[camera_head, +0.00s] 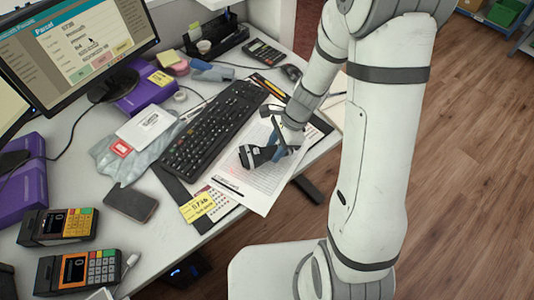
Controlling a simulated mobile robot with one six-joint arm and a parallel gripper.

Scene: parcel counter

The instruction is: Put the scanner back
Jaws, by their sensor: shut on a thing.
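The scanner (254,156), with a dark head and a blue-grey handle, is at my gripper (279,141) over the printed sheets at the right part of the counter. My gripper is shut on it; the arm and wrist partly hide the fingers and the handle. I cannot tell whether the scanner touches the paper. A blue-grey object (213,73), perhaps a holder, lies behind the keyboard; its exact form is too small to tell.
The black keyboard (212,128) lies left of the sheets (240,182). Two card terminals (58,226), a phone (131,203) and a grey bag (130,155) are at left. A monitor (75,40), calculator (263,52) and mouse (291,72) stand farther back.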

